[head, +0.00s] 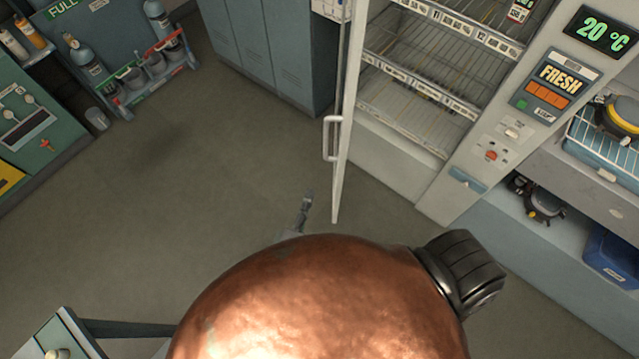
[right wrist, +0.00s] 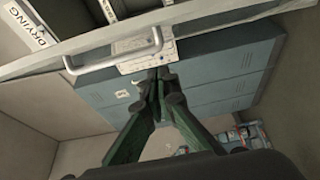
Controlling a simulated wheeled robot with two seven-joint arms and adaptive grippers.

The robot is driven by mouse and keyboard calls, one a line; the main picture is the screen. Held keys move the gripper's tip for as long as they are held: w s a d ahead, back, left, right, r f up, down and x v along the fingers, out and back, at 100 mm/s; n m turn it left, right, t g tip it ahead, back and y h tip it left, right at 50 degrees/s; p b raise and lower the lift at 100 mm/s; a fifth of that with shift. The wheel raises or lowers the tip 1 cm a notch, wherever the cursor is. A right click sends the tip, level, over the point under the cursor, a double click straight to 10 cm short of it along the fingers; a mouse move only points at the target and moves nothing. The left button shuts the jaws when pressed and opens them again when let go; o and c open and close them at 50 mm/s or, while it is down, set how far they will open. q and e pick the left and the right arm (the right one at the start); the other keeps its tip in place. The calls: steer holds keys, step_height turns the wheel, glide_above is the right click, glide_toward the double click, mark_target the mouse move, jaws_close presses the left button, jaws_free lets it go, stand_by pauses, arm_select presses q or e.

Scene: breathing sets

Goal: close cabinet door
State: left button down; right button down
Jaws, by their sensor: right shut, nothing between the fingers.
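The cabinet (head: 400,155) has wire shelves and stands open at the upper right of the head view. Its pale door (head: 346,130) stands swung out, seen nearly edge-on, with a vertical bar handle (head: 331,138) on its left face. My right gripper (head: 307,200) is just left of the door's lower end in that view, shut and empty. In the right wrist view the shut fingertips (right wrist: 160,78) appear just below the white handle (right wrist: 112,54) and the door edge (right wrist: 190,14); I cannot tell whether they touch. My left gripper is not in view.
Grey lockers (head: 262,45) stand behind the door and also show in the right wrist view (right wrist: 215,75). A control panel (head: 545,92) is right of the cabinet opening. Gas bottles (head: 85,60) stand at the upper left. The floor (head: 190,170) left of the door is clear.

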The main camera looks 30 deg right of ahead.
steer(key=w+d+p, duration=0.1)
steer(key=w+d, duration=0.3)
steer(key=d, duration=0.6)
steer(key=shift+w+p, duration=0.2)
steer(key=shift+p, duration=0.1)
steer(key=shift+d+f, duration=0.1)
